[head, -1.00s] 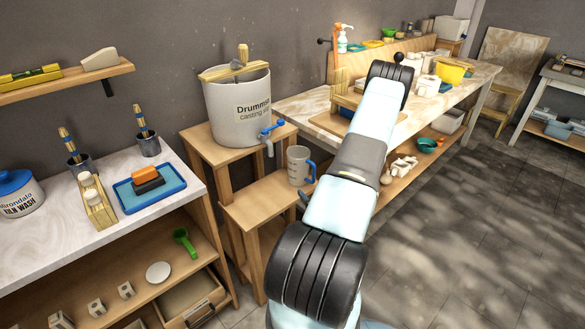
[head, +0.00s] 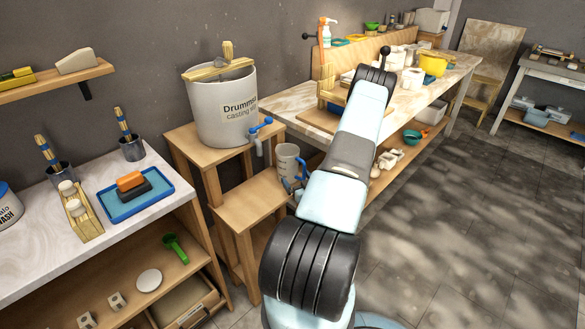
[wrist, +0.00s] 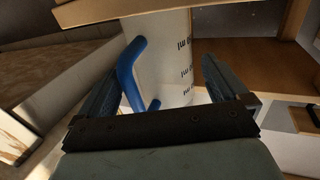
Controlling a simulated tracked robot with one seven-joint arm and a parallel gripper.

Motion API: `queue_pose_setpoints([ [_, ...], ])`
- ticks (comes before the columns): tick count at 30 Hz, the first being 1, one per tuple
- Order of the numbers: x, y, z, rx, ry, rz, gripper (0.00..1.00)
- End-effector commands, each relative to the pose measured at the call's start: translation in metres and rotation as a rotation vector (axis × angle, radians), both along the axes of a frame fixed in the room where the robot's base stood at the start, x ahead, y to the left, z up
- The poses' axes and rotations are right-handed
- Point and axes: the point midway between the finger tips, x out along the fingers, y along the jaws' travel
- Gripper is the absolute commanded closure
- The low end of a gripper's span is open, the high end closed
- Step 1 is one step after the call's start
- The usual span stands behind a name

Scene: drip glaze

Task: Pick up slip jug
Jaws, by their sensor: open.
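The slip jug (head: 286,161) is a pale grey jug with a blue handle. It stands on the lower wooden step, under the blue tap of the casting slip bucket. In the wrist view the jug (wrist: 178,65) is close in front, with dark markings on its wall. Its blue handle (wrist: 127,75) lies between my two fingers, nearer the left one. My gripper (wrist: 161,65) is open, with its fingers spread on either side of the handle; I cannot tell whether they touch it. In the head view my forearm hides most of my gripper.
The casting slip bucket (head: 222,112) stands on the upper wooden stand (head: 181,139), with its blue tap (head: 260,130) above the jug. A marble-topped bench with a blue tray (head: 108,207) is at left. A long worktable (head: 290,101) runs behind my arm. Floor at right is clear.

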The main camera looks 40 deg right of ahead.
Motion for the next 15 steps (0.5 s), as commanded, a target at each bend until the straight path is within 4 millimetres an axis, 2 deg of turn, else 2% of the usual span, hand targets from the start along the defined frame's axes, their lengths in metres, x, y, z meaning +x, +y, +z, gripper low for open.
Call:
queue_pose_setpoints([
  [5,0.010,-0.002,0.001,0.000,0.000,0.002,0.00],
  [15,0.049,-0.013,0.004,-0.001,-0.001,0.001,0.00],
])
